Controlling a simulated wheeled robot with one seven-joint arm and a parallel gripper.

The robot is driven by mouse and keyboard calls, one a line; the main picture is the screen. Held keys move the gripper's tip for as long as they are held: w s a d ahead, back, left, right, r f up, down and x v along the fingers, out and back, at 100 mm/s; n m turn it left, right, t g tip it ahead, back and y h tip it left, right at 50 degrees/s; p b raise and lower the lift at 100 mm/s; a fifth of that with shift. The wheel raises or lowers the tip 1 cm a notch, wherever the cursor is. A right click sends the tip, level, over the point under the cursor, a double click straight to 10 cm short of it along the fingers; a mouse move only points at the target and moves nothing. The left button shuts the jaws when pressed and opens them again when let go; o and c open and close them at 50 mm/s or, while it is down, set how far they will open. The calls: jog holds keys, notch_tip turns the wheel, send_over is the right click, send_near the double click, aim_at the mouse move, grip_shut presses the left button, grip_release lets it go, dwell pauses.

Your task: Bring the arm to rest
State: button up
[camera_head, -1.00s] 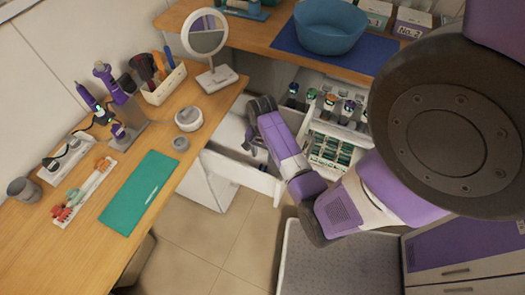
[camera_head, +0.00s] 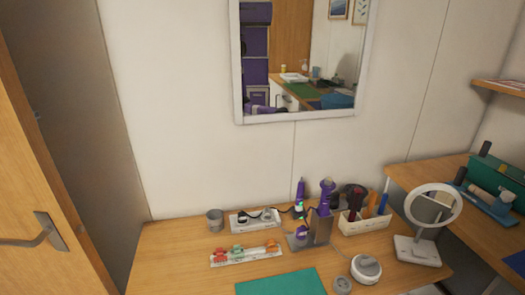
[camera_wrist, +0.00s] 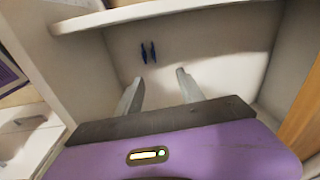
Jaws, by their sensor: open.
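My gripper (camera_wrist: 163,92) shows in the wrist view with its two pale fingers apart and nothing between them. It is over a white open drawer or bin (camera_wrist: 225,72), whose pale walls rise around it. Two small dark blue items (camera_wrist: 148,52) lie or hang at the far side of this space, beyond the fingertips and apart from them.
The wooden counter (camera_head: 175,255) holds a teal mat (camera_head: 282,283), a white tray of coloured clips (camera_head: 246,253), styling tools in a stand (camera_head: 315,230), an organizer (camera_head: 362,222) and a round mirror (camera_head: 432,208). A wall mirror (camera_head: 240,80) hangs above. A door (camera_head: 35,190) stands at left.

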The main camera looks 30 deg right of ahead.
jog(key=w+d+r+n+t+h, duration=0.2)
jog(key=w+d+r+h, duration=0.1)
jog(key=w+d+r, duration=0.15)
jog(key=w+a+r+n+t+h, duration=0.4)
jog(key=a+r+n+t, duration=0.3)
jog(key=a+r+n, duration=0.15)
jog(key=s+a+r+n+t, duration=0.2)
jog(key=a+r+n+t, duration=0.2)
jog(key=a+r, duration=0.6)
jog(key=s+a+r+n+y, duration=0.2)
jog(key=s+a, duration=0.4)
jog(key=a, duration=0.3)
jog(key=s+a+r+n+t+y, duration=0.1)
jog(key=s+a+r+n+y, duration=0.2)
jog(key=s+a, duration=0.4)
jog(key=a+r+y, duration=0.1)
jog(key=a+y, duration=0.1)
jog(key=a, duration=0.1)
jog(key=shift+y, duration=0.4)
